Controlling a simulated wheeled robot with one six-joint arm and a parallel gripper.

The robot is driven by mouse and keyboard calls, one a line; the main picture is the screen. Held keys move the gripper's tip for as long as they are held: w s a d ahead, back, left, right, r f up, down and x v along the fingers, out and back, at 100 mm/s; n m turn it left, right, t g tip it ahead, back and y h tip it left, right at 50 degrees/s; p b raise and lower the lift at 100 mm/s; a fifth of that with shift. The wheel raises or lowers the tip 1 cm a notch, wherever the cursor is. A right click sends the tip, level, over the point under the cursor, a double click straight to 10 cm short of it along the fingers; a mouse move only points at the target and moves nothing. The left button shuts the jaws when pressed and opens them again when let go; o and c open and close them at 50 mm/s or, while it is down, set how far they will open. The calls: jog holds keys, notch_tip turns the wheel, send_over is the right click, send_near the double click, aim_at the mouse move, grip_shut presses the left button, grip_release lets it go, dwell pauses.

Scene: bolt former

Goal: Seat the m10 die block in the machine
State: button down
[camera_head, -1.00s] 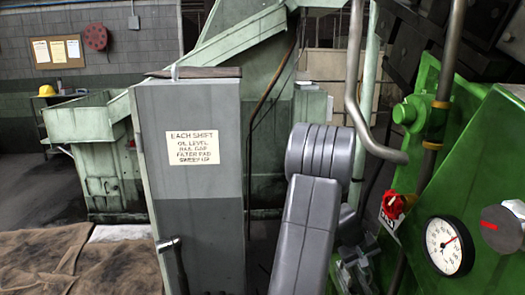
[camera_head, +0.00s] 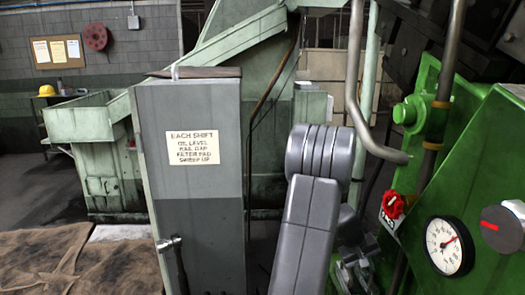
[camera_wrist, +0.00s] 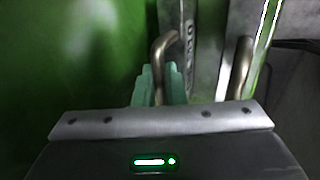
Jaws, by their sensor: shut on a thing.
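In the wrist view, my gripper (camera_wrist: 159,88) has its teal fingers shut on a bent, bronze-coloured handle (camera_wrist: 163,47). The handle appears to belong to the m10 die block (camera_wrist: 188,45), a grey block whose marking runs sideways and looks like M10 upside down. Most of the block is cut off by the top of the picture. I cannot tell whether it is seated. In the head view my arm hides the gripper and the block. The green machine (camera_head: 430,200) stands at the right.
A second bent handle (camera_wrist: 242,65) is close to the right in the wrist view, beside grey metal. A green surface (camera_wrist: 70,55) fills the left. In the head view, a grey cabinet (camera_head: 195,215) stands left of my arm, and a bent pipe (camera_head: 355,95) hangs beside it.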

jog(key=shift+s+f, duration=0.1)
jog(key=shift+s, duration=0.05)
jog(key=shift+d+r+p, duration=0.1)
jog(key=shift+r+p, duration=0.5)
jog(key=shift+r, duration=0.1)
jog(key=shift+w+r+p, duration=0.15)
jog(key=shift+r+p, duration=0.6)
jog(key=shift+r, duration=0.5)
jog(key=shift+w+r+p, duration=0.1)
jog(key=shift+r+p, duration=0.65)
jog(key=shift+r, duration=0.5)
jog(key=shift+w, duration=0.1)
